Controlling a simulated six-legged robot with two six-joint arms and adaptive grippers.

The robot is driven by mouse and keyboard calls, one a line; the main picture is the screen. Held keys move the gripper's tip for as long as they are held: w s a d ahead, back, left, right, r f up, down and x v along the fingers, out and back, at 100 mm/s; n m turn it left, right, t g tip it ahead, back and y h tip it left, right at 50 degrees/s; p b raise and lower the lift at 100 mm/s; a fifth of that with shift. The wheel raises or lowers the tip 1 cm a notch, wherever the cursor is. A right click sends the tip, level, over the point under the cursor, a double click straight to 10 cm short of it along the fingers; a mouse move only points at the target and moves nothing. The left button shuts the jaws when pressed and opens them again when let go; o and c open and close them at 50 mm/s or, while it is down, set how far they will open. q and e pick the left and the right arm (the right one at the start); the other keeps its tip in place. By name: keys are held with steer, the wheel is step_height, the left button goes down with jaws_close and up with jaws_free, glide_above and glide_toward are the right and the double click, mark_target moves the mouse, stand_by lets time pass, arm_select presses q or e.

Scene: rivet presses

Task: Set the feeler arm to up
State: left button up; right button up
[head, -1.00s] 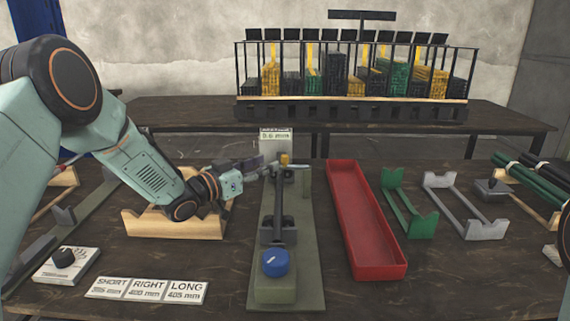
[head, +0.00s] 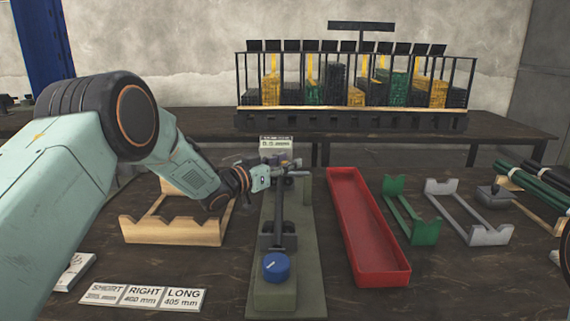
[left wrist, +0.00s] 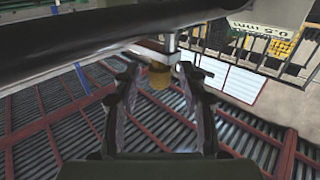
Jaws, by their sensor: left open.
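The gauge fixture is a long olive base (head: 290,255) with a blue dial (head: 276,267) at its near end and a "0.5 mm" sign (head: 276,143) at its far end. My left gripper (head: 284,166) is at the fixture's far end, just below the sign, and covers part of the mechanism there. In the left wrist view, its open fingers (left wrist: 160,80) stand on either side of a brass-coloured knob (left wrist: 159,76), which seems to belong to the feeler arm. I cannot tell whether they touch it. The feeler arm's position is not clear. My right gripper is not in view.
A wooden V-notch stand (head: 175,232) lies left of the fixture. A red tray (head: 368,240), a green stand (head: 424,232) and a grey stand (head: 487,236) lie right of it. Label cards (head: 142,296) lie at the front. A rack (head: 350,118) stands on the back table.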

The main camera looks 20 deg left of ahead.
arm_select(q)
jaws_close()
stand_by(0.6)
